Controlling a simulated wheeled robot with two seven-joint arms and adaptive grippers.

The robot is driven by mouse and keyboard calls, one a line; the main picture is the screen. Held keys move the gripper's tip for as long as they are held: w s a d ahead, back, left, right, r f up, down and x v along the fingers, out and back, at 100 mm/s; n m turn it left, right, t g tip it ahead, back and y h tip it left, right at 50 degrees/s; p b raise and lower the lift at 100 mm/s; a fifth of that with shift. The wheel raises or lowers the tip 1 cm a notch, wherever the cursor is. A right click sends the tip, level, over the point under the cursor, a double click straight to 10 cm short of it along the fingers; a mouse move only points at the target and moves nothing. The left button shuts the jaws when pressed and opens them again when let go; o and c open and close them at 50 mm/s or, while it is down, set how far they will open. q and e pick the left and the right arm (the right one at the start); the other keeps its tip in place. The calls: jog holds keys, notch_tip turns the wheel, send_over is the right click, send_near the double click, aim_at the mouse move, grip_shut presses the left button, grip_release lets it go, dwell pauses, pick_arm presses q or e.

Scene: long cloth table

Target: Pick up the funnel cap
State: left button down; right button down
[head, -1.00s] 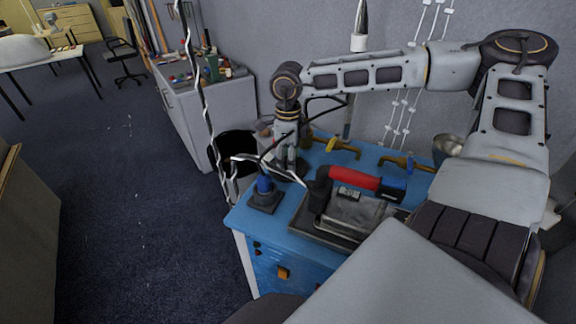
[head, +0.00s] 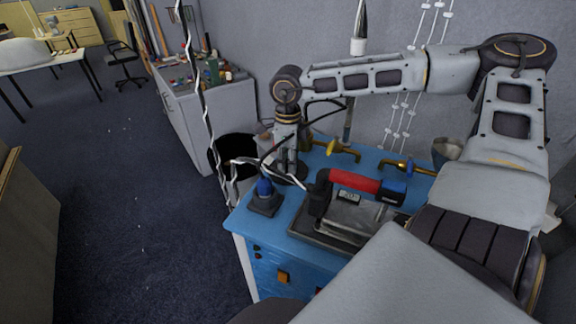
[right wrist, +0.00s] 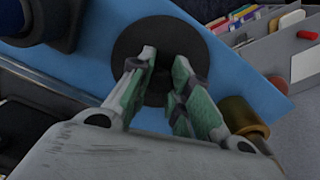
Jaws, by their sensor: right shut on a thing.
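The funnel cap appears to be the dark round disc (right wrist: 128,52) on the blue top in the right wrist view. In the head view, a dark edge of it (head: 296,179) shows below my right gripper (head: 287,168). In the right wrist view my right gripper (right wrist: 165,64) points down over the disc's middle, its two fingers close together. It is shut on the cap's middle part, which the fingers mostly hide. I cannot tell any gap between the disc and the blue top. My left gripper is not in view.
On the blue cabinet (head: 258,224), a blue-knobbed device (head: 265,194) stands left of the disc, and a red-handled press (head: 352,181) stands to the right. Brass taps (head: 335,149) are behind. A black bin (head: 236,148) and a hanging twisted cable (head: 204,110) are at the left.

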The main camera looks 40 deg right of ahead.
jog(key=shift+r, duration=0.1)
jog(key=shift+r+b, duration=0.45)
jog(key=shift+r, duration=4.45)
